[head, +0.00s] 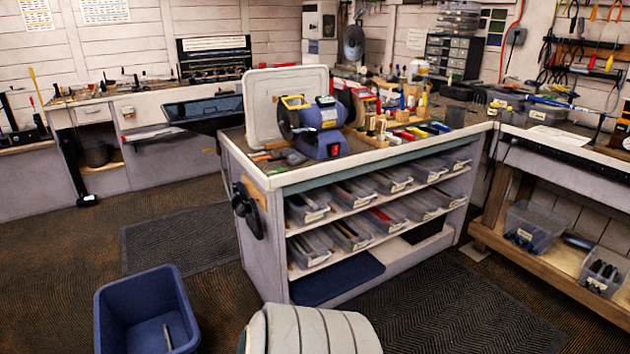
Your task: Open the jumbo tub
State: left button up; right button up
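I cannot tell for sure which thing is the jumbo tub. A large blue bin (103,318) stands upright on the floor at the lower left of the head view. Its top is open, and a small grey strip-like item (168,336) is inside it. A pale, ribbed, rounded shape fills the bottom middle, cut off by the picture edge; I cannot tell whether it is part of me. Neither of my grippers is in view.
A workbench (277,180) with shelves of clear bins stands in the middle, holding a blue bench grinder (325,130) and tools. A side bench (560,150) runs along the right. Dark floor mats (180,240) lie flat; the left floor is mostly clear.

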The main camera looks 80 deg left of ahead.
aim_at(381, 188)
jog(key=u, duration=2.15)
jog(key=i+u, duration=0.1)
jog(key=i, duration=0.25)
